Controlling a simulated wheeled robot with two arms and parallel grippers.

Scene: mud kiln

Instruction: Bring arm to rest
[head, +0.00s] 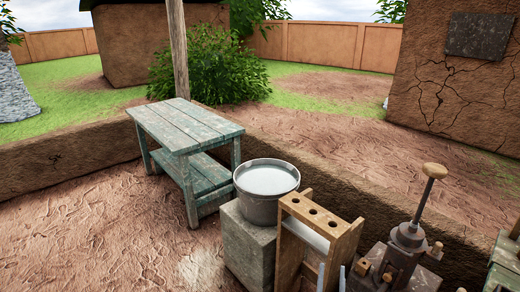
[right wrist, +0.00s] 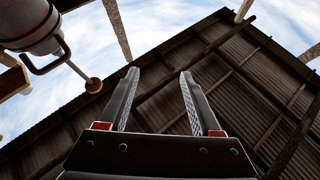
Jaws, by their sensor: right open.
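My right gripper (head: 331,278) shows only as two pale finger tips at the bottom edge of the head view, pointing up in front of the wooden rack. In the right wrist view my right gripper (right wrist: 160,76) points upward, with its two fingers spread apart and nothing between them. Behind the fingers there is only roof and sky. My left gripper is in neither view.
A wooden rack with holes (head: 318,217) stands close by the right gripper. A metal device with a knobbed rod (head: 408,238) stands to its right. A bucket of pale liquid (head: 266,181) sits on a stone block (head: 248,245). A green bench (head: 185,125) stands behind left. The left ground is clear.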

